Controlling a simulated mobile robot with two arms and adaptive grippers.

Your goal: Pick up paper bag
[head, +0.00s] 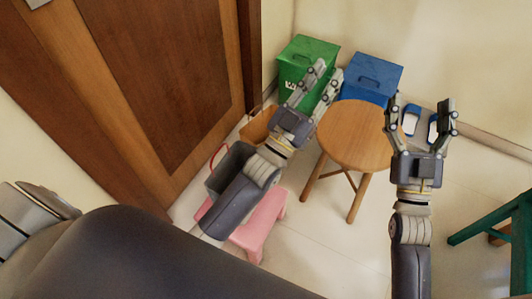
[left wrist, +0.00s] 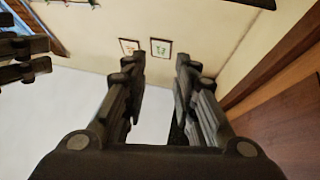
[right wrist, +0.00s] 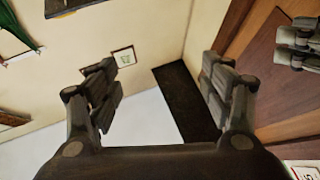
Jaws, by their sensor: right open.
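A tan-brown item with a thin looped handle (head: 258,127), which may be the paper bag, stands on the floor near the door in the head view. My left forearm and gripper partly hide it. My left gripper (head: 329,76) reaches up past it, above the gap between the green bin and the stool. Its fingers are apart and empty, as the left wrist view (left wrist: 159,72) also shows. My right gripper (head: 420,102) is open and empty, to the right of the stool. The right wrist view (right wrist: 160,85) shows nothing between its fingers. No bag shows clearly in either wrist view.
A green bin (head: 309,50) and a blue bin (head: 372,76) stand by the wall. A round wooden stool (head: 357,137) is in the middle. A grey bucket (head: 228,168) and a pink stool (head: 262,222) are left. Blue-white slippers (head: 411,122) lie right. Green furniture (head: 497,222) stands far right.

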